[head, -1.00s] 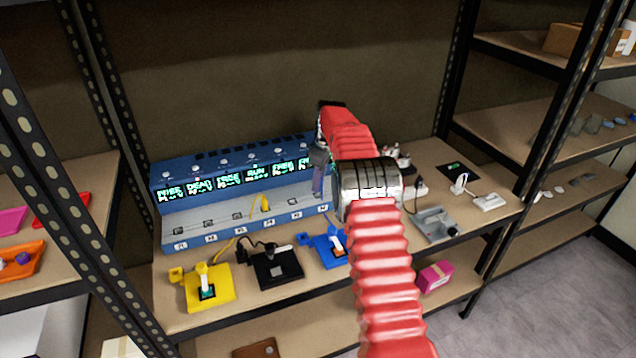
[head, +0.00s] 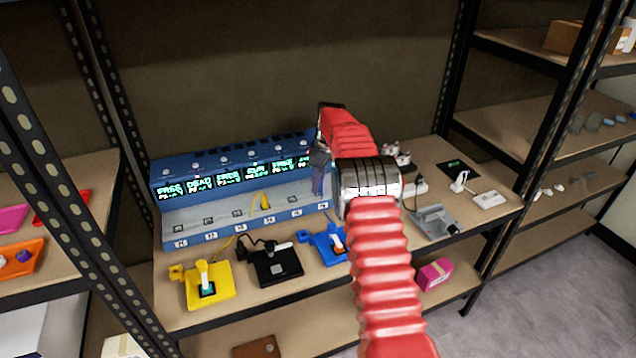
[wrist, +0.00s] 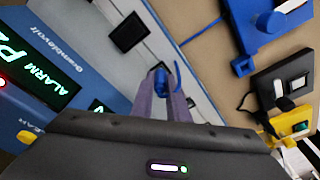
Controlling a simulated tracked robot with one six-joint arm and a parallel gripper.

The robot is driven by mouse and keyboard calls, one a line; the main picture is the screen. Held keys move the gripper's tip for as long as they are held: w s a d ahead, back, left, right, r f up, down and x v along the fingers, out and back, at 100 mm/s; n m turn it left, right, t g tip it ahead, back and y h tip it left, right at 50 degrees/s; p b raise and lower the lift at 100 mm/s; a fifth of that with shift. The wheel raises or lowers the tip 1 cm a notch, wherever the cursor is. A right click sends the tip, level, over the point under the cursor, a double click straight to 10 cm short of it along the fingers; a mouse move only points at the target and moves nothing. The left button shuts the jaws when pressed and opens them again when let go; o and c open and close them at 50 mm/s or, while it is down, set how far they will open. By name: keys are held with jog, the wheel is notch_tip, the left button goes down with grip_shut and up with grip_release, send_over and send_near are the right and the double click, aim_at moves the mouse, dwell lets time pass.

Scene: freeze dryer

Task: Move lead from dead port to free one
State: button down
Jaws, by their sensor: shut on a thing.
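A blue instrument rack (head: 230,165) stands at the back of the bench, with a row of lit screens above a row of ports. One screen reads DEAD, one appears to read RUN and others FREE. My gripper (wrist: 165,92) is at the rack's right end, its fingers shut on a blue lead end (wrist: 161,76). In the head view my gripper (head: 319,180) is partly hidden by my arm. A blue lead (wrist: 202,27) shows in the wrist view near the blue stand (wrist: 258,30). Whether the held end sits in a port is hidden. A nearby screen (wrist: 38,58) reads ALARM.
A yellow lead (head: 262,203) reaches a middle port. A yellow stand (head: 207,288), a black unit (head: 279,268) and the blue stand (head: 322,245) line the bench in front. A grey device (head: 437,222) and white items (head: 488,200) lie to the right.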

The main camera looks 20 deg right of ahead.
jog(key=shift+f, duration=0.45)
jog(key=c, duration=1.6)
grip_release()
jog(key=shift+c, duration=0.2)
jog(key=shift+r, duration=0.15)
notch_tip(320, 180, up, 13)
jog(key=s+d, duration=0.1)
jog(key=shift+s+d+r, duration=0.15)
jog(key=shift+s+d, duration=0.1)
jog(key=shift+w, duration=0.1)
